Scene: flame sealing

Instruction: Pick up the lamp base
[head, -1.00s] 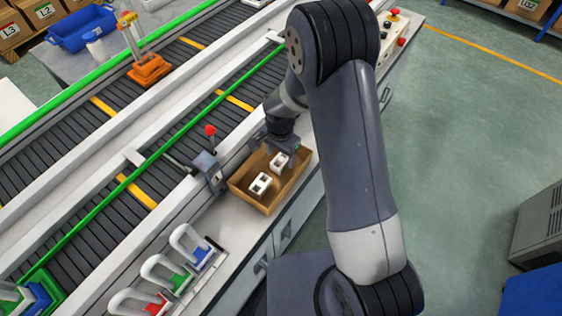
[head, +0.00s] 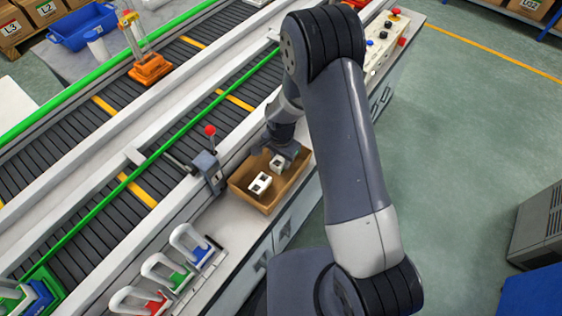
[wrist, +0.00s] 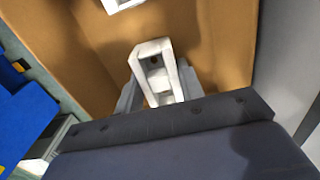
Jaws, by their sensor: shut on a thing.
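A white block-shaped lamp base (head: 277,165) is in the brown tray (head: 238,190), near its far end. In the wrist view the same lamp base (wrist: 152,55) sits between the two grey fingers of my gripper (wrist: 158,88). It has a rectangular recess with a dark hole. My gripper (head: 281,154) is shut on it, low inside the tray; its fingers are mostly hidden in the head view. I cannot tell whether the base touches the tray floor. A second white base (head: 260,183) lies closer to the tray's near end and shows partly in the wrist view (wrist: 122,3).
A grey clamp fixture with a red-knobbed lever (head: 209,165) stands left of the tray. Padlock-like pieces (head: 187,244) stand in a rack at the near counter. A conveyor with green rails (head: 150,160) runs behind. A button panel (head: 385,45) is at the far end.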

